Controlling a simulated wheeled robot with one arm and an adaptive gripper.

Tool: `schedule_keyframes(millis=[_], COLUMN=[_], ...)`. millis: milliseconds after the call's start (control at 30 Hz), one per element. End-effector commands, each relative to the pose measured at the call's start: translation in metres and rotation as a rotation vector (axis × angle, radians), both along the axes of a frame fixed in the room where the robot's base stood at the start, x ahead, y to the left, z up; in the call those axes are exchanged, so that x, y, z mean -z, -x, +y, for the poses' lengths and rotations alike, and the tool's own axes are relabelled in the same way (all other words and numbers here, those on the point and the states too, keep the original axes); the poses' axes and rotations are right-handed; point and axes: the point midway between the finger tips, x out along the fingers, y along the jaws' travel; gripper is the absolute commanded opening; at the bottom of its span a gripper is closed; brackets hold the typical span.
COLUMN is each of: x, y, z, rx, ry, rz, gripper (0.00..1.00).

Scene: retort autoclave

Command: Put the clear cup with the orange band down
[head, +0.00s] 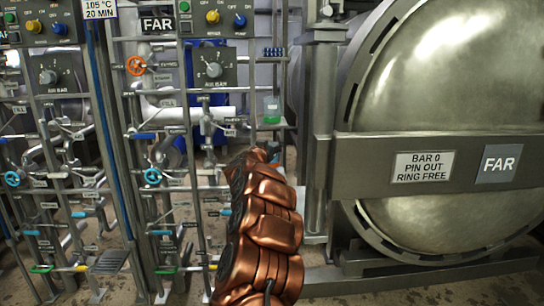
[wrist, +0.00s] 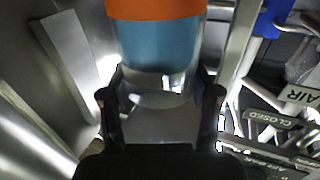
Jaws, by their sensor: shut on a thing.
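The clear cup with the orange band (wrist: 158,45) is in the wrist view, at the top middle. The band shows at the top edge, with a blue part below it and clear wall nearest my gripper. My gripper (wrist: 162,92) is shut on this cup, with one dark finger on each side. In the head view my copper-coloured arm reaches up the middle, and the gripper and the held cup are hidden behind it.
A clear container with a green base (head: 272,110) stands on a small ledge beyond my arm. A pipe rack with valves and a control panel (head: 210,72) fills the left. The large round steel vessel door (head: 440,100), marked FAR, stands close on the right.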

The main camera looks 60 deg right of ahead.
Motion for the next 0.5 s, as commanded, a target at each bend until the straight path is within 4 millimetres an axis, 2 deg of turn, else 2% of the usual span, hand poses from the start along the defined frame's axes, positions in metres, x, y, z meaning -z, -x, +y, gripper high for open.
schedule_keyframes(millis=[167,400,500], x=[0.0,0.03,0.036], y=[0.0,0.0,0.0], z=[-0.005,-0.005,-0.005], rx=[0.001,0.0,0.001], ry=[0.003,0.002,0.002], rz=[-0.003,-0.002,-0.002], gripper=[0.18,0.18,0.18])
